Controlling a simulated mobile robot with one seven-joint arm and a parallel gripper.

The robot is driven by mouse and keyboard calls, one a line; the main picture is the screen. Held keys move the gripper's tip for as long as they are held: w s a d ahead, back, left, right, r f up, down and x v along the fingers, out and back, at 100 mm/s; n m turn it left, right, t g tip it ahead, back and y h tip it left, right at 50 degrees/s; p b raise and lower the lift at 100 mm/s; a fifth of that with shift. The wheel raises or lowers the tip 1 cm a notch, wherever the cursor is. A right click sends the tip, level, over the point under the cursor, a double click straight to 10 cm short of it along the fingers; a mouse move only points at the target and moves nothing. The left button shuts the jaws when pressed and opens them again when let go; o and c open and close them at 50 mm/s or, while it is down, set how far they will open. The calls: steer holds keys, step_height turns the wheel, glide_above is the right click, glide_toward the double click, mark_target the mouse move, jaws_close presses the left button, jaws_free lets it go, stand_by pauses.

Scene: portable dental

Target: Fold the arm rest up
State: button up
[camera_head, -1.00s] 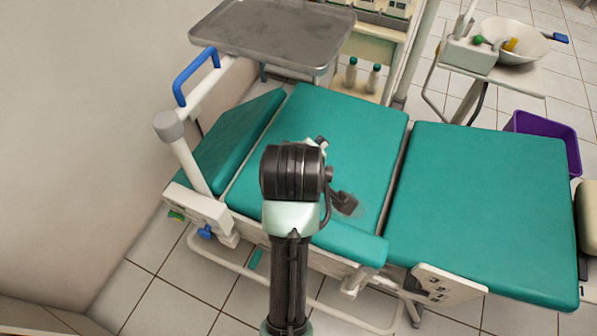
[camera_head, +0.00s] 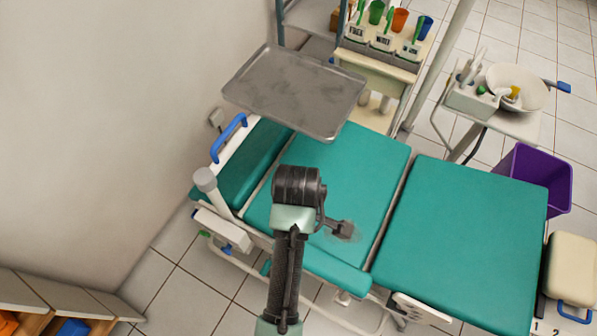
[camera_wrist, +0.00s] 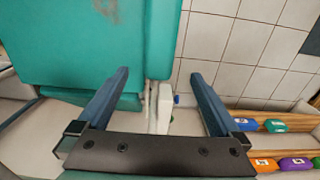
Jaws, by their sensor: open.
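The dental chair (camera_head: 460,230) has teal pads and white side frames. A narrow teal pad (camera_head: 325,268) runs along its near side; I cannot tell for sure that it is the arm rest. A white post with a grey cap (camera_head: 206,180) stands at the near left corner, and a blue handle (camera_head: 229,137) tops a white bar at the far left. In the wrist view my gripper (camera_wrist: 162,72) is open and empty, two dark blue fingers wide apart. A white bracket (camera_wrist: 163,105) shows between the fingers, beside a teal pad (camera_wrist: 80,45). In the head view my arm largely hides the jaws.
A grey tray (camera_head: 295,92) hangs over the back of the chair. A basin (camera_head: 517,88) and purple bin (camera_head: 535,178) stand at the right. A wall (camera_head: 100,110) bounds the left. Shelves with coloured boxes (camera_head: 75,328) are at the lower left. Tiled floor is clear in front.

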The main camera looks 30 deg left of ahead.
mark_target(321, 264)
step_height(321, 264, down, 11)
steer(key=shift+f+b, duration=0.15)
steer(key=shift+b, duration=0.4)
steer(key=shift+c, duration=0.3)
jaws_close()
